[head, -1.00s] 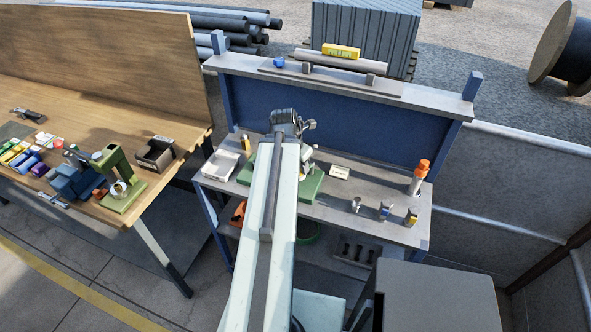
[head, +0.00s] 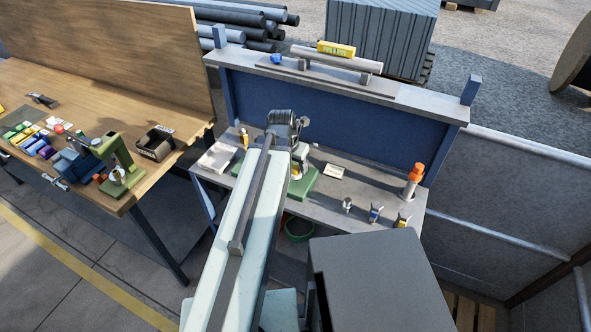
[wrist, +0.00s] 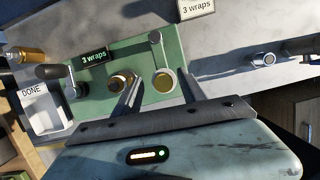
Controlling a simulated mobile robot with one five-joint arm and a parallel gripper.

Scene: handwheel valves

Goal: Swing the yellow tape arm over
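A green fixture base (wrist: 150,52) lies on the grey bench, and it also shows behind my arm in the head view (head: 303,187). On it, a grey lever (wrist: 157,50) ends in a round yellow-topped piece (wrist: 164,81), which looks like the tape arm. A gold-brown round piece (wrist: 121,80) sits to its left. My gripper (wrist: 160,75) is open in the wrist view, one finger to each side of the yellow-topped piece. The left finger stands between the two round pieces. Whether either finger touches anything, I cannot tell. In the head view my arm hides much of the fixture.
A dark-knobbed crank (wrist: 62,75) and a "3 wraps" label (wrist: 94,57) are left on the fixture. A white DONE tray (wrist: 46,112) stands beside it. Small fittings (head: 375,213) stand at the bench's right. A grey cabinet (head: 380,280) stands in front.

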